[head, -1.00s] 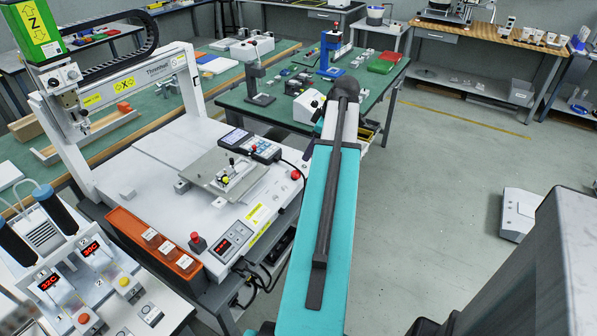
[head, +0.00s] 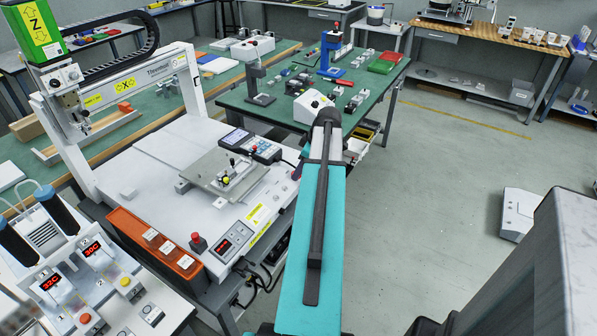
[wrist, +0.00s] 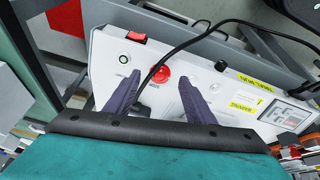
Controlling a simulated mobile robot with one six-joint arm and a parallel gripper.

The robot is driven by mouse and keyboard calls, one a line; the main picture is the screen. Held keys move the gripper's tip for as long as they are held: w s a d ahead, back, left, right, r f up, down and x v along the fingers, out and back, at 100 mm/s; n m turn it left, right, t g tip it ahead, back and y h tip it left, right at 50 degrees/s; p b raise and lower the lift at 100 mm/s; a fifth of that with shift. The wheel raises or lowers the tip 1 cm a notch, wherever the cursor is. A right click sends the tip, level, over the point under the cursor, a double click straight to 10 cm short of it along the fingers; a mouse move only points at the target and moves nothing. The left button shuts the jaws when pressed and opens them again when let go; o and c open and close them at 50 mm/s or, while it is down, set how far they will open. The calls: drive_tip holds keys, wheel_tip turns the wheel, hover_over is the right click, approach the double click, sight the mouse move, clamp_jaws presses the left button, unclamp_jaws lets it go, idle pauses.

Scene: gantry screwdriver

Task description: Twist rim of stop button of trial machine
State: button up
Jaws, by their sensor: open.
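In the wrist view a round red button (wrist: 162,74) sits on a white panel (wrist: 225,90), beside a smaller green-ringed button (wrist: 124,60). My gripper (wrist: 159,78) is open and empty. Its two dark fingers point toward the panel, with the red button between their tips in the picture. I cannot tell how far the tips are from the panel. In the head view the white gantry machine (head: 165,195) stands at the left. My arm passes its right edge and hides this red button and my gripper there.
A black cable (wrist: 185,45) crosses the panel close to the red button. Another red knob (head: 197,241) stands on the machine's front, near an orange tray (head: 150,247). A green worktable (head: 275,110) stands behind. The floor (head: 430,170) to the right is largely clear.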

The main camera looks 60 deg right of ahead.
drive_tip(key=shift+x, duration=1.2)
